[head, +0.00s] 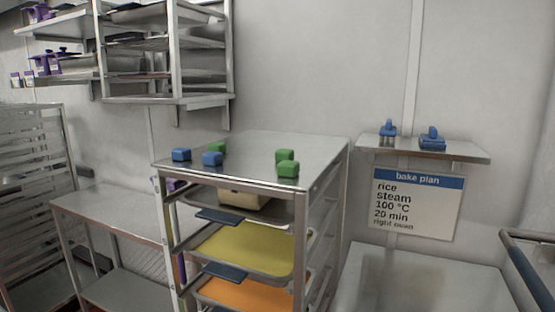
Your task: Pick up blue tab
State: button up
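Two small blue blocks, likely the blue tabs, lie on the steel top of a tray rack: the left blue tab (181,155) near its left corner, and the right blue tab (212,160) just to its right, near the front edge. A green block (218,148) sits close behind the right blue one. Two more green blocks (285,155) (288,169) stand further right on the same top. Flat dark blue pieces also stick out at the rack's front, an upper one (218,216) and a lower one (223,271). My gripper is not in view.
The rack top (250,167) is bare between the blocks. Trays with yellow (240,248) and orange (245,294) contents sit below. A wall shelf (460,150) holds two blue objects (388,129) (432,139) above a bake plan sign (416,204). A steel table (125,215) stands left.

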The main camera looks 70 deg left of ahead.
aim_at(210, 158)
jog(key=u, duration=2.05)
jog(key=i, duration=1.1)
jog(key=u, duration=1.35)
